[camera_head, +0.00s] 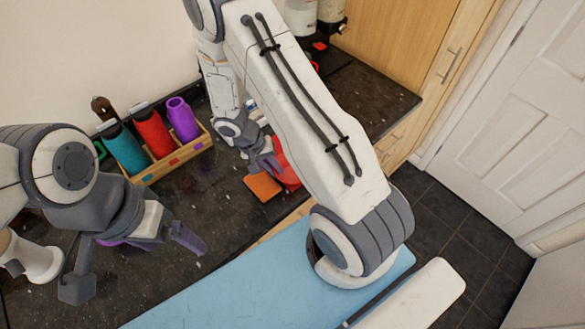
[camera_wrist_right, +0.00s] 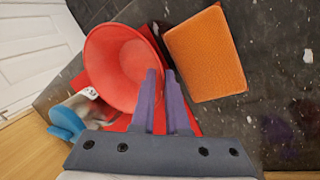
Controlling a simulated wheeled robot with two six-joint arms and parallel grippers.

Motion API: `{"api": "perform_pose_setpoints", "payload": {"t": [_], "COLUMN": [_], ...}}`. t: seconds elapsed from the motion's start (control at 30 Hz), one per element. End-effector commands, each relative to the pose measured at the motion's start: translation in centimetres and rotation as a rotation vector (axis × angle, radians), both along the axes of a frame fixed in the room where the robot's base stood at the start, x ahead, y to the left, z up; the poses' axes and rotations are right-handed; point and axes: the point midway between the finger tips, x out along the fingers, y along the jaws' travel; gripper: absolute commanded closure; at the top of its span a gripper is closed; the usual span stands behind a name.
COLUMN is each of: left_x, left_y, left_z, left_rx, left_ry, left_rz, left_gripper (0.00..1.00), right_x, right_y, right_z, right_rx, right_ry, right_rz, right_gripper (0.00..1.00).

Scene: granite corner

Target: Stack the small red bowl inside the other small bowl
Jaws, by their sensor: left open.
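The small red bowl (camera_wrist_right: 112,62) shows its open inside in the right wrist view. In the head view only part of the red bowl (camera_head: 286,168) shows behind my right arm. My right gripper (camera_wrist_right: 162,76) has its fingers close together at the bowl's rim and seems shut on it. In the head view the right gripper (camera_head: 268,160) is beside the bowl. My left gripper (camera_head: 132,268) is open and empty over the counter, its fingers wide apart. A purple thing (camera_head: 110,243) shows slightly behind it; I cannot tell whether it is the other bowl.
A flat orange square (camera_head: 262,187) lies by the red bowl; it also shows in the wrist view (camera_wrist_right: 206,54). A wooden box (camera_head: 172,162) holds a teal, a red and a purple bottle at the back. Something flat and red lies under the bowl. Dark counter between the arms is clear.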

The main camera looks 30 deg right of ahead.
Motion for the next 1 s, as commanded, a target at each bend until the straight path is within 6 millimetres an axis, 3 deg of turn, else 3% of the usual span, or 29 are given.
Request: {"api": "perform_pose_setpoints", "payload": {"t": [0.33, 0.4, 1.0], "left_x": [-0.01, -0.01, -0.01], "left_y": [0.01, 0.01, 0.01], "left_z": [0.16, 0.16, 0.17], "left_rx": [0.000, 0.000, 0.000], "left_ry": [0.000, 0.000, 0.000], "left_rz": [0.000, 0.000, 0.000], "left_gripper": [0.06, 0.06, 0.06], "right_x": [-0.20, -0.21, -0.22], "right_y": [-0.34, -0.33, -0.33], "right_z": [-1.16, -1.15, -1.10], "right_rx": [0.002, 0.002, 0.001], "right_ry": [-0.001, -0.001, 0.000], "right_rz": [0.000, 0.000, 0.000], "right_gripper": [0.88, 1.00, 1.00]}}
